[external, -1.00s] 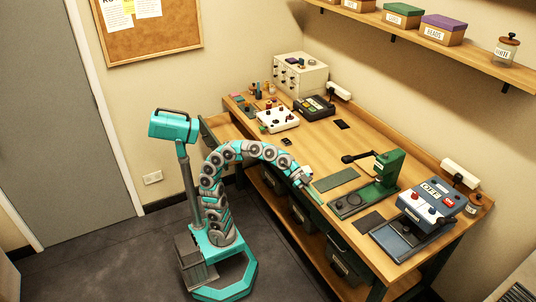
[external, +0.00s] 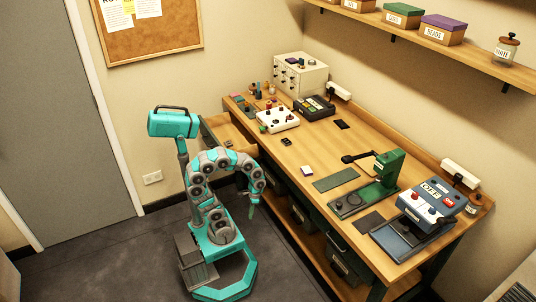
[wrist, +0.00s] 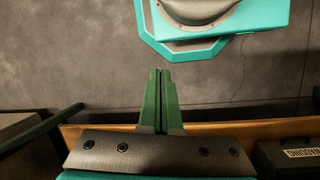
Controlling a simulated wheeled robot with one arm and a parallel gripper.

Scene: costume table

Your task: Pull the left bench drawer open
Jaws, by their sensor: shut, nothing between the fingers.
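The left bench drawer (external: 229,131) stands out from the far left end of the bench in the external view. Its pale wooden inside shows, and its dark front faces left. Part of it is hidden behind my arm. My gripper (external: 253,204) hangs low in front of the bench, pointing down, apart from the drawer. In the wrist view my gripper's green fingers (wrist: 161,98) are together with nothing between them, over the grey floor.
The wooden bench (external: 336,143) carries a green press (external: 385,172), a blue machine (external: 428,203) and a white control box (external: 278,119). Dark bins (external: 345,262) stand beneath it. The wrist view shows a labelled bin (wrist: 297,155) at right. Grey floor (external: 110,250) is clear at left.

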